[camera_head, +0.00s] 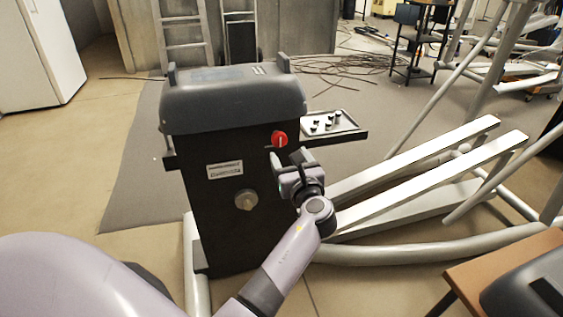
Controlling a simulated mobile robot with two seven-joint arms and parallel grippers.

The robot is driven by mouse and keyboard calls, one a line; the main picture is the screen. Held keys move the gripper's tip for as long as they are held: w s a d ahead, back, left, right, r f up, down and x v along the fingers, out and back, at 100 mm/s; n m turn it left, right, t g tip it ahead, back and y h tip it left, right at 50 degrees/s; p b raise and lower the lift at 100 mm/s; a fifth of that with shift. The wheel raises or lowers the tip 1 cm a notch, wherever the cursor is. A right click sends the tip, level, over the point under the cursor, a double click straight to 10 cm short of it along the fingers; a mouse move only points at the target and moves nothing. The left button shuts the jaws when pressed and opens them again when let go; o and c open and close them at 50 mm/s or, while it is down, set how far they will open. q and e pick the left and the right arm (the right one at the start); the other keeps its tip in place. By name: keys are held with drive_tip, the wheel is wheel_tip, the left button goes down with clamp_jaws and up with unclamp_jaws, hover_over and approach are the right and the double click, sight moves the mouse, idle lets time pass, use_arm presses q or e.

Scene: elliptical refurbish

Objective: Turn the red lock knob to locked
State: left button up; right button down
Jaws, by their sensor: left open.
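The red lock knob (279,139) sits on the front face of a dark machine housing (217,203), near its upper right, with a pale upright mark on it. My left gripper (289,163) is just below the knob, pointing up toward it, with its fingers apart and nothing between them. I cannot tell whether a fingertip touches the knob. My right gripper is not in view.
A beige knob (246,200) and a white label (224,169) are on the same face. A tray with several small parts (329,123) juts out at the right. White elliptical rails (430,180) lie to the right. A brown table (500,270) stands at lower right.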

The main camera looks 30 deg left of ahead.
sight(280, 140)
use_arm(q)
drive_tip(key=shift+y, duration=0.3)
drive_tip(key=b+x, duration=0.2)
drive_tip(key=x, duration=0.4)
drive_tip(key=shift+a+f, duration=0.1)
drive_tip(key=shift+a, duration=0.05)
drive_tip(key=shift+w+a, duration=0.35)
drive_tip(key=c, duration=1)
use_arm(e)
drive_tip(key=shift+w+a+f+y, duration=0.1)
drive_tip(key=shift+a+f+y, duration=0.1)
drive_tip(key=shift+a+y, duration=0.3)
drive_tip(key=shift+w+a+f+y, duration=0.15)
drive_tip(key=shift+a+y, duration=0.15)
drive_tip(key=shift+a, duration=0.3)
